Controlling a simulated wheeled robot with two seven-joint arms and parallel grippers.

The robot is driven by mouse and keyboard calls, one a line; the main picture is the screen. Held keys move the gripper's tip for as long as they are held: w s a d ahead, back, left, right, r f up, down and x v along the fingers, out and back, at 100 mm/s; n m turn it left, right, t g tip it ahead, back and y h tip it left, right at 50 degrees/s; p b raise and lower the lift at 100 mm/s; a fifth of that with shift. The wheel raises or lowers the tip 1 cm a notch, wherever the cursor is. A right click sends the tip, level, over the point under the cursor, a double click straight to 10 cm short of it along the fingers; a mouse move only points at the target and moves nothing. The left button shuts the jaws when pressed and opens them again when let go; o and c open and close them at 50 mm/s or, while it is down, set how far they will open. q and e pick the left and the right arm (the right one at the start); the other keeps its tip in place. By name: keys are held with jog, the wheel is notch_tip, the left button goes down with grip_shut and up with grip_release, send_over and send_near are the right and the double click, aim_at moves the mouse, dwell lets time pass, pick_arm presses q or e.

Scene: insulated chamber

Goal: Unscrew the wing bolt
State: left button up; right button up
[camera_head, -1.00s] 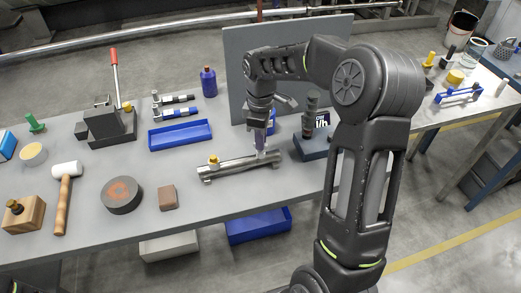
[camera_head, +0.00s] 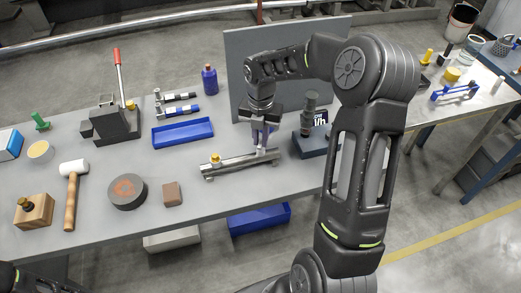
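A metal bar-shaped fixture (camera_head: 235,164) lies slantwise on the grey workbench. A small brass-coloured knob (camera_head: 215,159) stands near its left end. My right gripper (camera_head: 262,143) points down over the right part of the fixture. Its pale fingers reach down to a short upright piece there, which may be the wing bolt. The fingers cover that piece, and I cannot tell whether they are closed on it or only around it. My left gripper is not visible; only a dark part of my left arm shows in the bottom left corner.
A dark block with a post (camera_head: 314,142) stands close to the right of the gripper, and a grey panel (camera_head: 290,65) behind. Bare bench lies before the fixture.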

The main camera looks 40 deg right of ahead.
jog(key=shift+o, duration=0.7)
jog(key=shift+r, duration=0.1)
jog(key=shift+r, duration=2.4)
jog(key=shift+s+f, duration=0.1)
jog(key=shift+f, duration=0.05)
